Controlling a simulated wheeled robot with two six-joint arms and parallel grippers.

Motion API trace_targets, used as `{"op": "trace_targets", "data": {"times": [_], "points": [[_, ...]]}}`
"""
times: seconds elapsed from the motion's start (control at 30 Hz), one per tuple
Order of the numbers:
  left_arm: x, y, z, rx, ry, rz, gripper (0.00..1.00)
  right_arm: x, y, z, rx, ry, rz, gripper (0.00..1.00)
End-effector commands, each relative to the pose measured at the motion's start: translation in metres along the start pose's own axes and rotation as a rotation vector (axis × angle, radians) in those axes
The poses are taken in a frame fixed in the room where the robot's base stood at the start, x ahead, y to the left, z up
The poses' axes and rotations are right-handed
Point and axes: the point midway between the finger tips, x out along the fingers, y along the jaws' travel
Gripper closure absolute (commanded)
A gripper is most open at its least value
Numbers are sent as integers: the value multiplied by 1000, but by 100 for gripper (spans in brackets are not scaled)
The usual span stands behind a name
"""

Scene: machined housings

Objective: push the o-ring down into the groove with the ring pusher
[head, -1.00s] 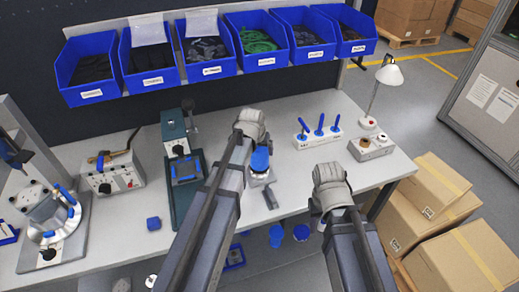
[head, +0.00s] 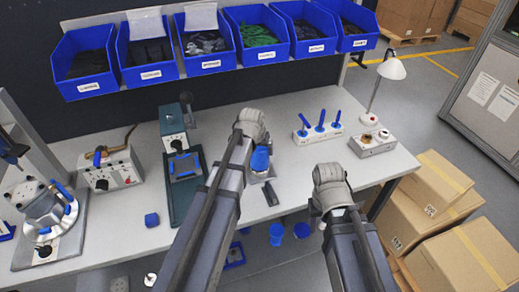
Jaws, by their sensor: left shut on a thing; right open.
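My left gripper (head: 260,144) is over the middle of the bench, pointing down and away from me. Its fingers are mostly hidden behind its own wrist. Just below it is a blue round piece (head: 260,160), which looks like the ring pusher, upright over a small grey base (head: 262,177). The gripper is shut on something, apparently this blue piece. The o-ring and its groove cannot be made out. My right gripper (head: 318,211) is open and empty, near the bench's front edge, to the right of the blue piece.
A white rack (head: 318,135) with blue tools stands behind to the right, beside a grey box (head: 372,145) and a lamp (head: 391,70). A small dark block (head: 270,193) lies in front of the base. A green press (head: 185,190) stands left; blue bins (head: 258,55) hang above.

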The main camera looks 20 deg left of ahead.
Motion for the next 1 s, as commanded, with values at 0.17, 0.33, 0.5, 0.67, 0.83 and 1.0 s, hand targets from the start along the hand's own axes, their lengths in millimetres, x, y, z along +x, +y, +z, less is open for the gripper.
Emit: {"op": "trace_targets", "data": {"times": [0.17,0.33,0.5,0.67,0.83,1.0], "points": [[4,0,2,0,-1,0,74,5,0,0,0,0,0,50],[1,0,0,0,-1,0,74,1,0,0,0,0,0,50],[-8,0,-3,0,0,0,74,-8,1,0,0,0,0,50],[-16,0,-7,0,0,0,74,-18,2,1,-1,0,0,50],[-26,0,-10,0,0,0,74,-27,3,2,-1,0,0,50],[-34,0,-14,0,0,0,74,-37,4,2,-1,0,0,50]]}}
